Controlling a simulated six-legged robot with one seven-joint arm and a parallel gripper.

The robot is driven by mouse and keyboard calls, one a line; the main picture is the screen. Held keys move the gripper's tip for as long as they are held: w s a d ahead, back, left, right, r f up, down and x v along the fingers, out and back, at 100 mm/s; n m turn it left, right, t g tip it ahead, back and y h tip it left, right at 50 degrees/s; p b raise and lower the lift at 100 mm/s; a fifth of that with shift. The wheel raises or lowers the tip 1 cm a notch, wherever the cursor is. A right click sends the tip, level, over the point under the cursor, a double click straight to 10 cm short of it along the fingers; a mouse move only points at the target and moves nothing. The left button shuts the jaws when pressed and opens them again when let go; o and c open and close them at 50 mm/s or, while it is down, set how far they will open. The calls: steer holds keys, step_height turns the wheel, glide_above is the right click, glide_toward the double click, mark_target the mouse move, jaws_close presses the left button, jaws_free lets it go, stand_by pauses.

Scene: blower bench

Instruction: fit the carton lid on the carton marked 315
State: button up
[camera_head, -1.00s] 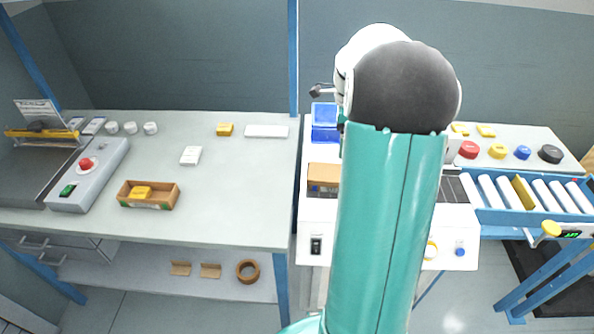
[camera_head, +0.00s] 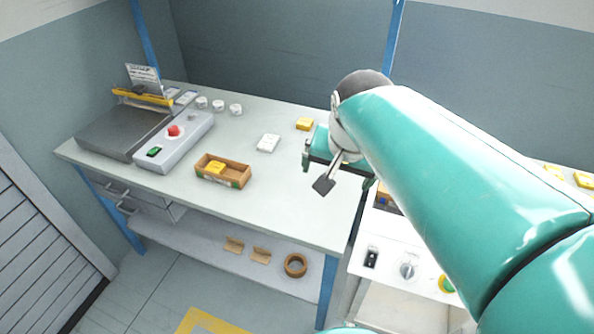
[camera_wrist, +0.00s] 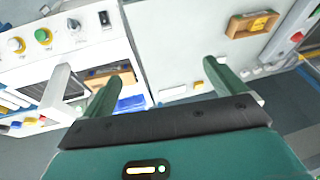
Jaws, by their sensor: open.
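An open brown carton (camera_head: 238,184) with a yellow block (camera_head: 215,167) in it sits on the bench; it also shows in the wrist view (camera_wrist: 233,27). I cannot read 315 on it. A second brown box-like thing (camera_wrist: 108,75) sits on the white machine, partly behind a finger in the wrist view and mostly behind my arm in the head view. I cannot tell which thing is the carton lid. My gripper (camera_head: 318,168) is open and empty above the right part of the bench, to the right of the carton. Its spread fingers (camera_wrist: 162,70) show in the wrist view.
A white block (camera_head: 268,143) and a yellow block (camera_head: 305,124) lie on the bench. A grey control box (camera_head: 175,142) with a red button stands at left. Cardboard pieces (camera_head: 261,255) and a brown ring (camera_head: 295,265) lie on the lower shelf. A blue bin (camera_wrist: 130,103) is by the machine.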

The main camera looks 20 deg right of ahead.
steer(key=s+a+f+n+t+y, duration=0.1)
steer(key=s+a+n, duration=0.5)
steer(key=n, duration=0.1)
steer(key=shift+s+a+f+t, duration=0.15)
steer(key=shift+a+f+t, duration=0.05)
steer(key=shift+a+t, duration=0.1)
steer(key=shift+c, duration=0.5)
